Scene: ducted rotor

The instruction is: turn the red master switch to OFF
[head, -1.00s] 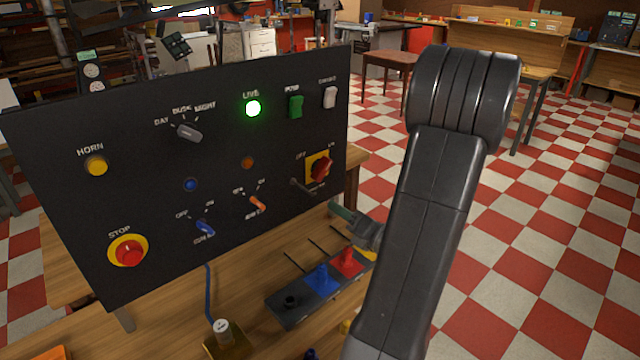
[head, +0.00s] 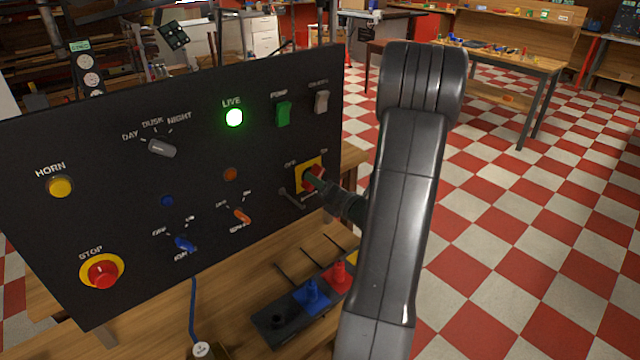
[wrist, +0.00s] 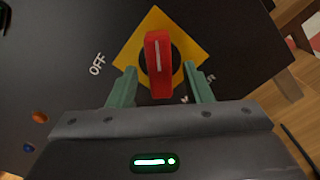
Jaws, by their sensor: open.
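The red master switch (wrist: 159,62) is a red knob with a white line, on a yellow plate (wrist: 192,46) on the black panel (head: 120,110). In the wrist view the word OFF stands to the left of the plate, and the white line runs nearly up and down the picture. My gripper (wrist: 161,84) is open, with one green finger on each side of the knob's near end. I cannot tell whether the fingers touch it. In the head view the switch (head: 311,177) is partly hidden by my gripper (head: 318,181).
The green LIVE lamp (head: 234,117) is lit. A grey lever (head: 291,197) sits just left of the yellow plate, and an orange toggle (head: 242,216) is farther left. A dark tray (head: 283,328) with blue and red pieces lies below on the wooden bench.

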